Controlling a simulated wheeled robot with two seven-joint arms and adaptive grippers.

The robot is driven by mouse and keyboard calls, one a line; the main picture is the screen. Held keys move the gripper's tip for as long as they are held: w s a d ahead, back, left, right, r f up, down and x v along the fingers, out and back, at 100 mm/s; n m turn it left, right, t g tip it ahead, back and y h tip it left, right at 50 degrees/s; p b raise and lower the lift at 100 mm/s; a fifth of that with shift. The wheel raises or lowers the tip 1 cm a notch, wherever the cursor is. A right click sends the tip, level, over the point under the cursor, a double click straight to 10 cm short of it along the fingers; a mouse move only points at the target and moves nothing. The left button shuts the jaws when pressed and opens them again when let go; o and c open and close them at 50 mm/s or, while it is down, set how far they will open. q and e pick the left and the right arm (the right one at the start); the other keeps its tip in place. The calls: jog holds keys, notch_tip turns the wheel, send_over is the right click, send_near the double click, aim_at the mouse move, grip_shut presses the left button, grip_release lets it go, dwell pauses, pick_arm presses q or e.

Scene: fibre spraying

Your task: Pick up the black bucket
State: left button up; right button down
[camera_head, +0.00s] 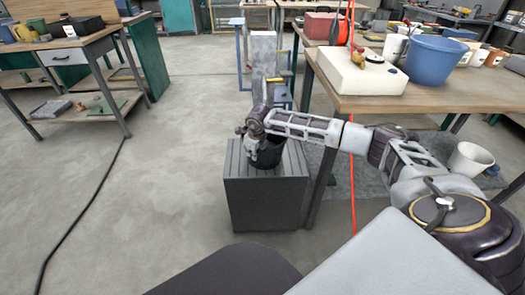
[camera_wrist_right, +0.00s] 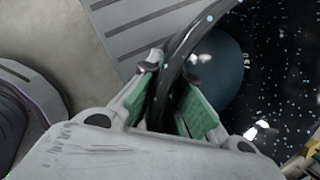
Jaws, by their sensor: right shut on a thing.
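The black bucket (camera_head: 268,152) stands on a dark grey ribbed box (camera_head: 266,200) in the middle of the head view, partly hidden by my right gripper (camera_head: 252,150). In the right wrist view the bucket's dark, speckled inside (camera_wrist_right: 285,70) fills the right side. My right gripper (camera_wrist_right: 170,100) has its green-padded fingers on either side of the bucket's rim, shut on it. The bucket looks upright and appears to rest on the box; I cannot tell whether there is a gap beneath it. My left gripper is not in view.
A workbench (camera_head: 350,100) stands to the right, with a blue bucket (camera_head: 435,60) and a cream box (camera_head: 360,72) on it. A white bucket (camera_head: 470,160) is on the floor at the right. An orange cable (camera_head: 352,190) hangs near my right arm. The floor at left is open.

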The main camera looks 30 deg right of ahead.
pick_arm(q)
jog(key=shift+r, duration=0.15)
pick_arm(e)
jog(key=shift+r, duration=0.7)
jog(key=shift+r+p, duration=0.4)
jog(key=shift+r, duration=0.3)
jog(key=shift+r+p, duration=0.35)
jog(key=shift+r, duration=1.7)
jog(key=shift+r+p, duration=0.4)
jog(key=shift+r, duration=1)
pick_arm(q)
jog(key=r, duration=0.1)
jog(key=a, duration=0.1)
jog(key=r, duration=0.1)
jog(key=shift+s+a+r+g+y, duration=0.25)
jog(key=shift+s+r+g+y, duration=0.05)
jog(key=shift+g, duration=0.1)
pick_arm(e)
jog(key=shift+r, duration=0.1)
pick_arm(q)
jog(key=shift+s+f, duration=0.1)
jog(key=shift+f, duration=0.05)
pick_arm(e)
jog(key=shift+r, duration=0.15)
